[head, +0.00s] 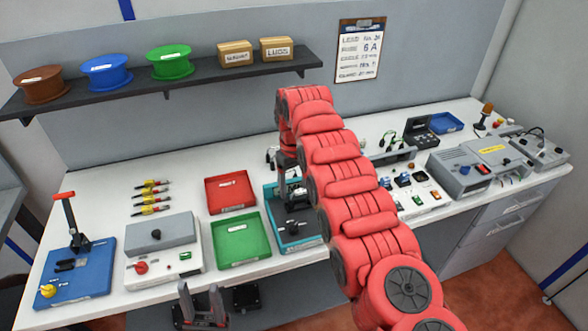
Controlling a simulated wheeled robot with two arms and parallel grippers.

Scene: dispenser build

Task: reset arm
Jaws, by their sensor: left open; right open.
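My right arm (345,195) is red. It comes in from the lower right, reaches across the bench and bends down over a teal tray (277,244). My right gripper (288,192) points down over this tray, partly hidden by the arm; a dark fixture (293,228) is in the tray below it. I cannot make out anything held in it. My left gripper (200,291) is at the bottom of the view, in front of the bench's front edge, with its fingers pointing up, apart and empty.
A red tray (230,191) and a green tray (241,238) lie left of the teal tray. A blue board with a lever press (76,268) and a grey-white device (162,246) stand further left. Grey instruments (466,176) stand right. A shelf (190,83) with spools hangs behind.

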